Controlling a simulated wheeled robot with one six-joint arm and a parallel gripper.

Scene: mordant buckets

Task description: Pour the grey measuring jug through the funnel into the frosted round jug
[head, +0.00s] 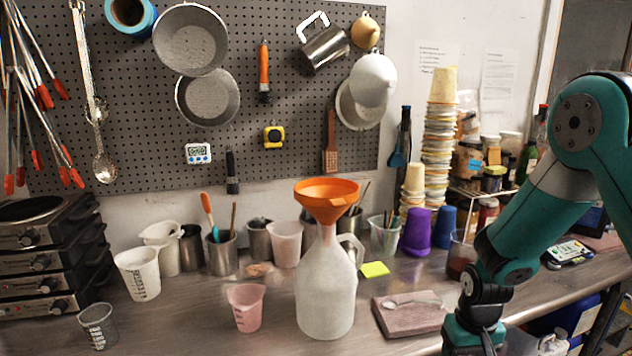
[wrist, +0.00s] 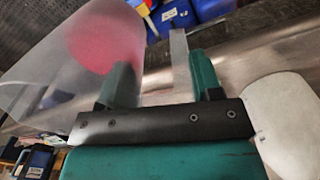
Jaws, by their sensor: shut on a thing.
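The frosted round jug (head: 326,290) stands upright on the steel bench, its handle to the right. The orange funnel (head: 327,200) sits in its neck, wide mouth up. In the wrist view my gripper (wrist: 190,62) is shut on the grey handle of a large translucent greyish jug (wrist: 60,50), which I take as the grey measuring jug. A pink-red patch, seemingly liquid, shows through its wall. In the head view my wrist is at the bottom right, and the fingers and the held jug are out of frame.
A small clear measuring cup (head: 98,326) and a pink jug (head: 246,306) stand left of the frosted jug. A brownish slab (head: 408,314) with a spoon lies to its right. Containers crowd the back, with stacked cups (head: 441,140). A pale rounded shape (wrist: 285,120) shows in the wrist view.

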